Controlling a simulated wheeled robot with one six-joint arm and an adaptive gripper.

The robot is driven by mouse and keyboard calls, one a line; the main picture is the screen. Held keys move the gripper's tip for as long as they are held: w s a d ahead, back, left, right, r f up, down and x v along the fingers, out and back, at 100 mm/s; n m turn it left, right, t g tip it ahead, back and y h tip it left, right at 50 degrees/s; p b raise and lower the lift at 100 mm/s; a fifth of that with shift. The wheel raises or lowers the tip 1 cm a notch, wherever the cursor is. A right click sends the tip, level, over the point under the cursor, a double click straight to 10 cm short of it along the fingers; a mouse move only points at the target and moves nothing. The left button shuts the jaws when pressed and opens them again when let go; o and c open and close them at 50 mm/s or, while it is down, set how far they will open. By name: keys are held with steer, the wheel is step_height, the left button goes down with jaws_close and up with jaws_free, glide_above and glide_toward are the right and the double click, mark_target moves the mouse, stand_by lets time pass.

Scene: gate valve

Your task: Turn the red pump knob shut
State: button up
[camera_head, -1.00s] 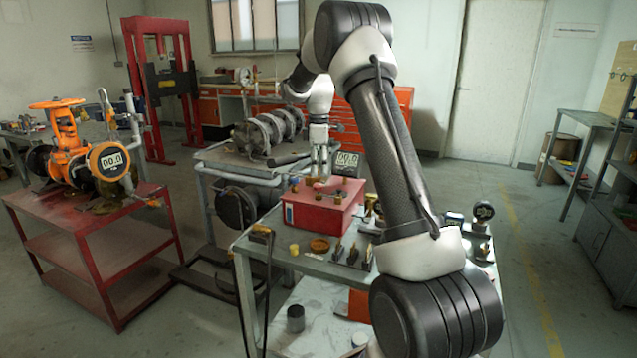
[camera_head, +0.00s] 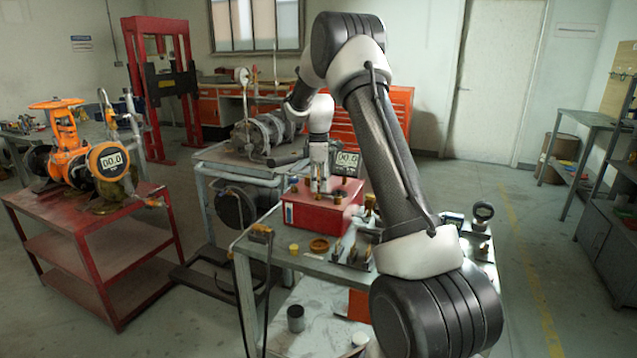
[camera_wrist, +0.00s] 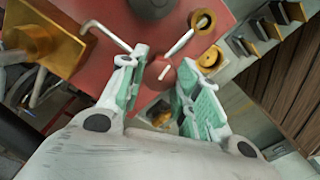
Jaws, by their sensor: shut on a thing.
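The red pump box (camera_head: 312,217) stands on the grey bench in the head view; its red top fills the upper middle of the wrist view (camera_wrist: 105,70). The red pump knob (camera_wrist: 165,76), with a white pointer line, lies between the fingertips in the wrist view. My gripper (camera_head: 320,188) reaches down to the box top in the head view, where I cannot make out the knob. In the wrist view my gripper (camera_wrist: 166,82) has its green-padded fingers on either side of the knob and is shut on it.
Brass fittings (camera_wrist: 205,20) and a large brass block (camera_wrist: 45,45) stand near the knob. A small digital gauge (camera_head: 347,160) is behind the box. Several small parts (camera_head: 350,252) stand in front. An orange valve (camera_head: 68,145) sits on a red cart at left.

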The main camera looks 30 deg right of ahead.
steer(key=shift+m, duration=0.4)
steer(key=m, duration=0.4)
steer(key=shift+m, duration=0.3)
steer(key=m, duration=0.4)
steer(key=shift+m, duration=0.3)
steer(key=m, duration=0.5)
steer(key=shift+m, duration=2.4)
steer(key=o, duration=1)
